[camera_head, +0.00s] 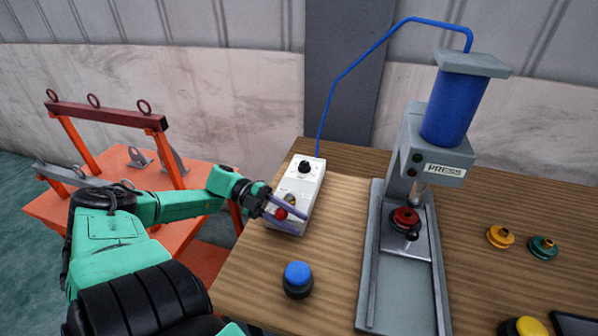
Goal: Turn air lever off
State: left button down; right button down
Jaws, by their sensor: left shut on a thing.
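A white control box (313,184) stands at the left end of the wooden table, with a black knob on its upper part. A small red lever (281,213) with a brass-coloured part beside it shows on the box's lower part. My left gripper (295,223) reaches in from the left over this lower part. Its two purple fingers lie on either side of the red lever and are shut on it. The fingers and wrist hide some of the lever, so its exact angle is hard to tell. My right gripper is not in view.
A blue hose (363,62) runs from the box to the press (440,165). A blue-topped button (297,278) stands at the table's front edge. Yellow (500,236) and green (543,247) parts lie right of the press. An orange frame (122,190) stands left of the table.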

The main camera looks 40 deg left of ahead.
pick_arm(q)
jog(key=shift+s+a+f+m+g+b, duration=0.15)
jog(key=shift+s+m+g+b, duration=0.15)
jog(key=shift+m+g+b, duration=0.3)
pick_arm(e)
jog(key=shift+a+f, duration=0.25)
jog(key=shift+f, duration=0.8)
pick_arm(q)
jog(key=c, duration=0.5)
grip_release()
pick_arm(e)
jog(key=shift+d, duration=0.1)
pick_arm(q)
jog(key=shift+a, duration=0.2)
